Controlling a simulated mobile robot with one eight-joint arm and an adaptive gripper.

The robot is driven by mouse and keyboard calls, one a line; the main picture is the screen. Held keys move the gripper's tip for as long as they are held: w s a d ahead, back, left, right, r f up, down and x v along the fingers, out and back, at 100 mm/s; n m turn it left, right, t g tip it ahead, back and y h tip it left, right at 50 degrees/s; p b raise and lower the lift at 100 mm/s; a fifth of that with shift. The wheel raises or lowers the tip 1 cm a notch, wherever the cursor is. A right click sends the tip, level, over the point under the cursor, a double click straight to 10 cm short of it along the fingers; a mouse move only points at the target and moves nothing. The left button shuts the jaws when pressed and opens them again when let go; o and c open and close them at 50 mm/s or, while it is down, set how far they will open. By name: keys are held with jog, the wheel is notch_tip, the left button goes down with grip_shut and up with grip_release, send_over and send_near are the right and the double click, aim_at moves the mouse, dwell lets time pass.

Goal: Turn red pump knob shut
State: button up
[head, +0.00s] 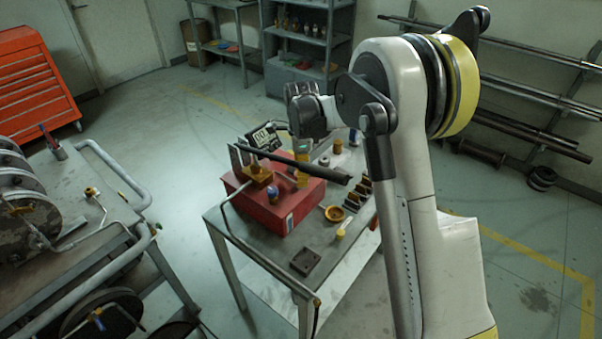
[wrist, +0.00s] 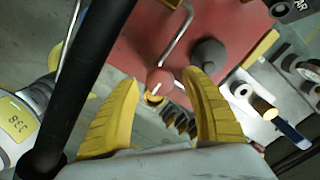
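The red pump (head: 280,205) is a box on the metal table, and its red top fills the upper middle of the wrist view (wrist: 135,45). A small round red knob (wrist: 159,80) shows there by a bent metal rod. My gripper (wrist: 160,77) has its two yellow fingers spread, with the knob appearing between the fingertips and a gap on each side. I cannot tell how far the knob lies beyond the tips. In the head view my gripper (head: 302,176) is over the pump, partly hidden; the red knob cannot be made out there.
A dark grey knob (wrist: 208,54) stands right of the red one. A black bar crosses the wrist view's left. Another machine stands at left; open floor lies between.

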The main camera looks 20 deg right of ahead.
jog(key=shift+r, duration=0.1)
notch_tip(320, 180, up, 12)
dwell(0.5)
